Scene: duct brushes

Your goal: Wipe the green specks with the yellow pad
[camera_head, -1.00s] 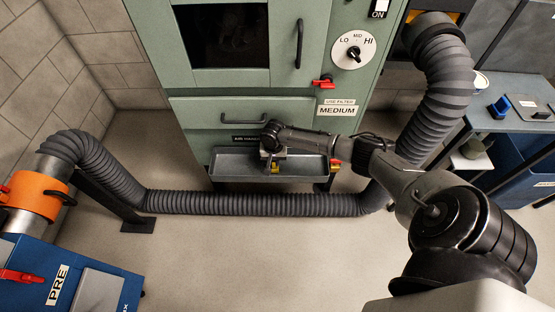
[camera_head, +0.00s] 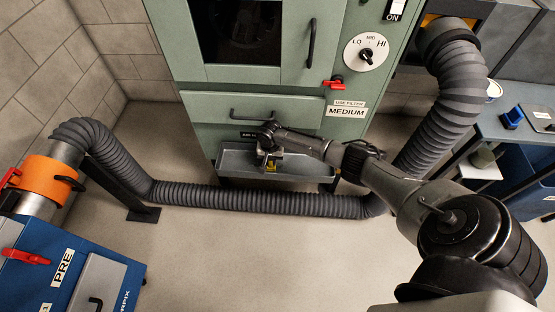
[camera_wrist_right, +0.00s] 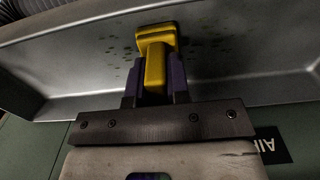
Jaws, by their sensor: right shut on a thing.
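The yellow pad (camera_wrist_right: 156,42) is in my right gripper (camera_wrist_right: 156,82), which is shut on its yellow handle. In the right wrist view the pad's head is against or just over the tray's inner surface; I cannot tell if it touches. Dark greenish specks (camera_wrist_right: 205,43) lie on the metal tray (camera_wrist_right: 265,30) on both sides of the pad. In the head view my right gripper (camera_head: 269,158) is over the tray (camera_head: 235,160), and only a bit of the yellow pad (camera_head: 271,168) shows. The specks cannot be made out there. My left gripper is not in view.
The green cabinet (camera_head: 207,108) rises behind the tray, with a drawer handle (camera_head: 252,115) just above it. A ribbed grey duct (camera_head: 255,203) runs across in front of the tray. A blue unit (camera_head: 30,270) stands at front left. The floor in front is clear.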

